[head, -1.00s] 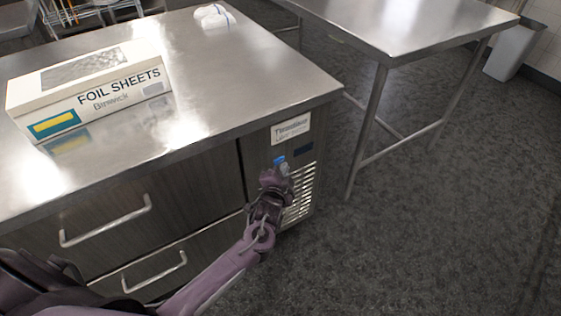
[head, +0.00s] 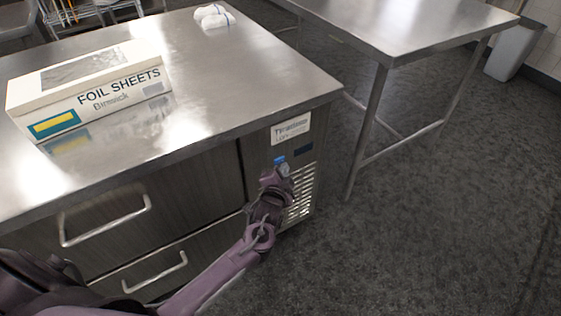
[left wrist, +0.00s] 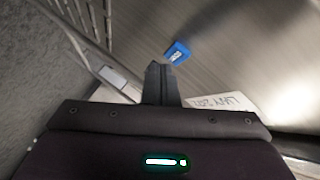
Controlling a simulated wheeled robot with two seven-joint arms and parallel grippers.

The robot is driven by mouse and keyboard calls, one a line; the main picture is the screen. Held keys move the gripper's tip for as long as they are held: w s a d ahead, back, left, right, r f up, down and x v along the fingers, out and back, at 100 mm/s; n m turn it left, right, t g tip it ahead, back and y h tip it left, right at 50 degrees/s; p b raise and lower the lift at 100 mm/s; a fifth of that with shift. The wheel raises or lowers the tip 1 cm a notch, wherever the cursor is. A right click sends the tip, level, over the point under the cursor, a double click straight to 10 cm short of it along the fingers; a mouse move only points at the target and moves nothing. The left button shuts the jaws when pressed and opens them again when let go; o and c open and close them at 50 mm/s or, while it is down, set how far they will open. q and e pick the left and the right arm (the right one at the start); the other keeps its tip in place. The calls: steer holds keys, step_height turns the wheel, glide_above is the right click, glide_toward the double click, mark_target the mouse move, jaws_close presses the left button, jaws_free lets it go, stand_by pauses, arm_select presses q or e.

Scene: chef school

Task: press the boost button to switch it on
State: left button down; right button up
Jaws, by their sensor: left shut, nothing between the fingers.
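The boost button looks to be the small blue rectangle with a pale marking, too small to read, on the front panel of the steel counter unit. It shows in the head view (head: 279,160) and in the left wrist view (left wrist: 177,52). My left gripper (head: 275,173) is shut and empty, just below the button in the head view. In the left wrist view its closed fingertips (left wrist: 161,66) end very close to the button's edge. I cannot tell whether they touch it. My right gripper is not in view.
A white label (head: 291,129), a dark display (head: 303,150) and a slatted vent (head: 301,192) share the panel. Drawers with bar handles (head: 105,222) lie to the left. A foil sheets box (head: 95,90) stands on the counter. A steel table (head: 405,25) stands at the right; floor between is clear.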

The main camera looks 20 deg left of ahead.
arm_select(q)
steer(key=shift+a, duration=0.1)
stand_by(0.5)
steer(key=shift+w+a, duration=0.4)
stand_by(0.5)
steer(key=shift+s+d+p, duration=0.25)
steer(key=shift+d+p, duration=0.05)
steer(key=shift+p, duration=0.2)
steer(key=shift+s+d, duration=0.15)
